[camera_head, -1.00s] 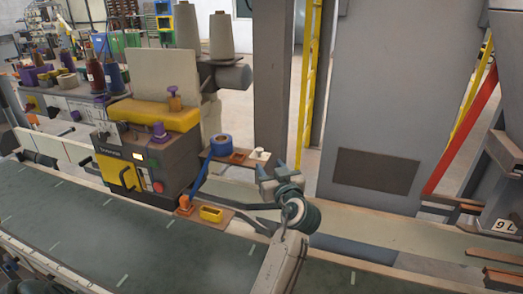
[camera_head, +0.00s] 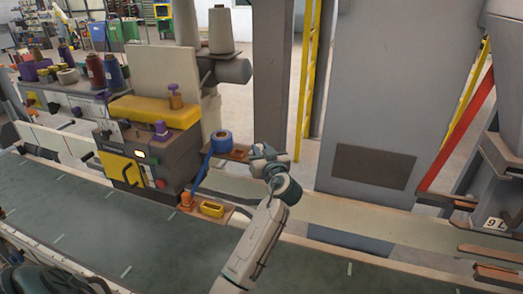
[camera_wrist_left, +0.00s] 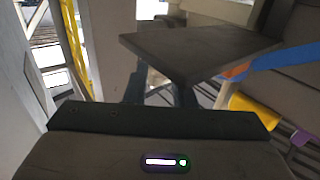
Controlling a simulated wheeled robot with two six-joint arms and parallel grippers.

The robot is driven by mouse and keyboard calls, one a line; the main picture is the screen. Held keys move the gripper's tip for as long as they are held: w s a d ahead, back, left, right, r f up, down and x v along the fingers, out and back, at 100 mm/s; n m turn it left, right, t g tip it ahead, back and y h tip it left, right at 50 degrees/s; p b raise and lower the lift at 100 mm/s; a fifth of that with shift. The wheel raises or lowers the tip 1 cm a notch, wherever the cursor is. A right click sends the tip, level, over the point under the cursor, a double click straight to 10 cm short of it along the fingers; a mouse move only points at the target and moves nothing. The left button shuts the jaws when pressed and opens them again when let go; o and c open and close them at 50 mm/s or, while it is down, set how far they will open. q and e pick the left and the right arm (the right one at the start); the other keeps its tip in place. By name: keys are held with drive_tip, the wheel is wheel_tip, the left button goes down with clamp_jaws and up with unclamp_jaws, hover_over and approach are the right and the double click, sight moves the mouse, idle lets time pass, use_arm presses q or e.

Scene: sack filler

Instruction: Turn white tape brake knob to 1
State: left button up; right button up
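The blue tape roll (camera_head: 221,141) sits on a brown bracket plate (camera_head: 239,154) beside the sewing machine. The white tape brake knob, seen earlier at the plate's right end, is now mostly or fully hidden behind my left gripper (camera_head: 260,154) in the head view. That gripper is at the plate's right end. In the left wrist view the bracket plate (camera_wrist_left: 200,48) is just beyond the fingers (camera_wrist_left: 158,90), which stand apart. A pale patch shows between them; I cannot tell whether it is the knob. Contact is unclear. My right gripper is out of view.
A yellow tray (camera_head: 212,209) and an orange part (camera_head: 186,200) are on a lower ledge, with the blue tape running down near them. The sewing machine (camera_head: 150,158) stands left. A conveyor belt (camera_head: 120,235) runs in front. A grey cabinet (camera_head: 375,100) stands behind, right.

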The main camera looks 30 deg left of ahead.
use_arm(q)
clamp_jaws()
drive_tip(key=shift+s+a+m+t+h, duration=0.1)
drive_tip(key=shift+s+m+t+h, duration=0.05)
drive_tip(key=shift+m+t+h, duration=0.7)
drive_tip(key=o, duration=0.7)
unclamp_jaws()
drive_tip(key=b+v, duration=0.3)
drive_tip(key=v, duration=0.7)
drive_tip(key=shift+s+d+b, duration=0.25)
drive_tip(key=shift+d+b, duration=0.1)
drive_tip(key=shift+b, duration=0.05)
